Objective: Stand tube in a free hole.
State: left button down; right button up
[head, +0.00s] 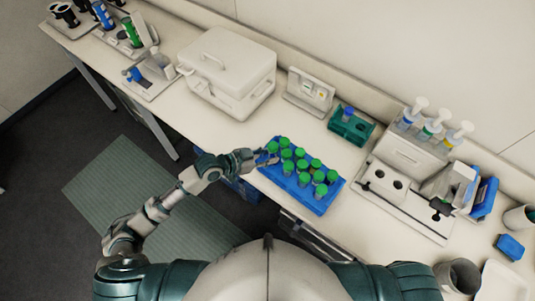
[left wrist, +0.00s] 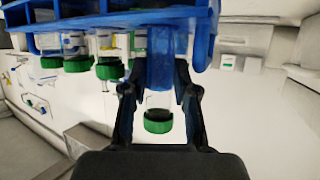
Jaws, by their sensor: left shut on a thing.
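A blue rack (head: 322,204) stands on the bench, holding several tubes with green caps (head: 303,163). My left gripper (head: 262,157) is at the rack's left end. In the left wrist view the picture is inverted, with the rack (left wrist: 110,22) at the top and caps pointing down. My right gripper is out of view.
A teal rack (head: 351,129) with a blue-capped tube stands behind the blue rack. A white lidded box (head: 228,72) is at the back left. A white station (head: 405,190) with pipettes stands at the right. Bench between the box and the blue rack is clear.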

pick_arm(q)
jog(key=shift+d+f, duration=0.1)
jog(key=shift+f, duration=0.05)
jog(key=c, duration=0.9)
grip_release()
jog(key=shift+d, duration=0.15)
jog(key=shift+r, duration=0.5)
jog(key=b+v, duration=0.1)
jog(key=v, duration=1.1)
